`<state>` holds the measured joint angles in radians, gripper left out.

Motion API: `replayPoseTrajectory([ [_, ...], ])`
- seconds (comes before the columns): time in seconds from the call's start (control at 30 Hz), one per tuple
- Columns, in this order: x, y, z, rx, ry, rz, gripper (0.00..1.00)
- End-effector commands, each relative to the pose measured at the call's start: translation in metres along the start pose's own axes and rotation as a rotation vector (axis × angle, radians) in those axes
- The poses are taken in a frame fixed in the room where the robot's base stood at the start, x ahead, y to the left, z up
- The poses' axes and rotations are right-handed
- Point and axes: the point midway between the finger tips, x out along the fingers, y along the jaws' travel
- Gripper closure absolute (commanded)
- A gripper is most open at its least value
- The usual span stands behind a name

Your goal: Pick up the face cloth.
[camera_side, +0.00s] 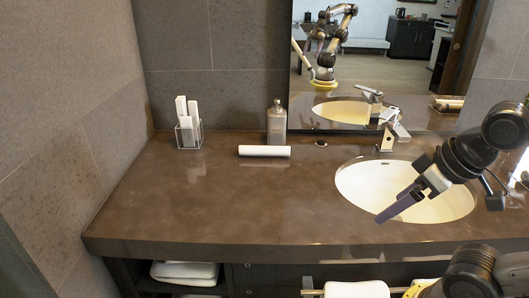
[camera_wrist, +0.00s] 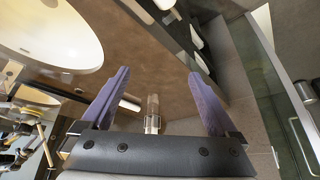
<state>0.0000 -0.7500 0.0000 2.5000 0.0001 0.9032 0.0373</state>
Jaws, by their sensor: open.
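A white roll (camera_side: 264,151), which looks like the face cloth, lies on its side on the brown counter, just in front of a grey bottle (camera_side: 277,122). What seems to be the same roll (camera_wrist: 131,104) shows partly beside the left finger in the wrist view. My gripper (camera_side: 393,214) is open and empty, its purple fingers over the front of the sink in the side view, right of the roll and well apart from it. Both fingers (camera_wrist: 158,74) are spread with nothing between their tips in the wrist view.
The white sink (camera_side: 450,205) and its tap (camera_side: 388,140) are at the right. A clear holder (camera_side: 188,134) with white upright items stands at the back left. A mirror (camera_side: 345,70) rises behind. Folded towels (camera_side: 185,272) lie below. The counter's left middle is clear.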

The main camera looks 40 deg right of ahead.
Motion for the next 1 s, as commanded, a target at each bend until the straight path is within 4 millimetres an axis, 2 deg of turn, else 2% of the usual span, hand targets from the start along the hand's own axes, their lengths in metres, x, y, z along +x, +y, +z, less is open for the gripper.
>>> replayPoseTrajectory([
  [0.1,-0.003,-0.006,0.001,0.116,-0.016,-0.027,0.06],
  [0.17,-0.012,-0.014,-0.008,0.208,-0.004,-0.062,0.06],
  [0.3,-0.036,-0.038,-0.043,0.443,-0.017,-0.168,0.06],
  [0.47,-0.050,-0.058,-0.090,0.682,-0.081,-0.263,0.06],
  [0.63,-0.054,-0.072,-0.152,0.939,-0.178,-0.354,0.06],
  [0.77,-0.046,-0.075,-0.207,1.150,-0.272,-0.422,0.06],
  [0.87,-0.034,-0.072,-0.249,1.298,-0.345,-0.470,0.06],
  [1.0,-0.007,-0.057,-0.302,1.491,-0.449,-0.530,0.06],
])
